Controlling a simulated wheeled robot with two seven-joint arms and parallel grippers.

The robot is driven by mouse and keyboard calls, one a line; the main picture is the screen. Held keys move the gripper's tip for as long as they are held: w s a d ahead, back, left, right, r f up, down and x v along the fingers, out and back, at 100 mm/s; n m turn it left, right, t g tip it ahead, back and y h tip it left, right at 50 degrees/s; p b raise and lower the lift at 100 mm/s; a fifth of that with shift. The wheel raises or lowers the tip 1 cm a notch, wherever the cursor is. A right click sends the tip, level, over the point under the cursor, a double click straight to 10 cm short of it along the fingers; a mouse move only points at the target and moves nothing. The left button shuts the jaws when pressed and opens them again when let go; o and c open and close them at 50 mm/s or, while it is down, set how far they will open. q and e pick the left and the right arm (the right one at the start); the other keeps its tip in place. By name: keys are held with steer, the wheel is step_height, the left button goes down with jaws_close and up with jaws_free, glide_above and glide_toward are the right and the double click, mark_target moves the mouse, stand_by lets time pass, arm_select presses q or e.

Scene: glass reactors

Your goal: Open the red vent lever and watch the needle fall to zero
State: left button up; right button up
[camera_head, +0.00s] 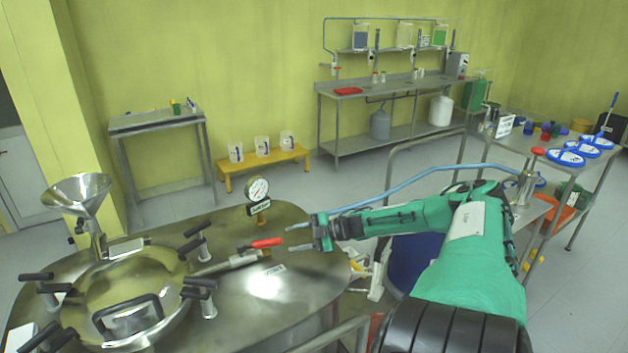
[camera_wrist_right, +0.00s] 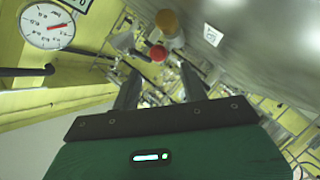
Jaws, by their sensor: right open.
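The red vent lever (camera_head: 267,242) lies on the steel reactor lid, roughly level and pointing right toward my right gripper. In the right wrist view its red end (camera_wrist_right: 158,53) shows end-on between and beyond the fingers. My right gripper (camera_head: 290,237) is open and empty, just right of the lever with a small gap. Its two fingers also show in the right wrist view (camera_wrist_right: 160,86). The round pressure gauge (camera_head: 258,189) stands behind the lever. In the right wrist view the gauge (camera_wrist_right: 47,25) shows a red needle off to the right; its value is unreadable. My left gripper is out of view.
The reactor lid (camera_head: 300,285) carries a manway (camera_head: 130,290) with several black-handled clamps on the left and a steel funnel (camera_head: 77,192) behind it. A blue hose (camera_head: 400,183) runs behind my right arm. A steel rail (camera_head: 385,165) stands beyond.

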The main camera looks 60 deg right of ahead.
steer(key=shift+p+v, duration=1.1)
steer(key=shift+v, duration=1.55)
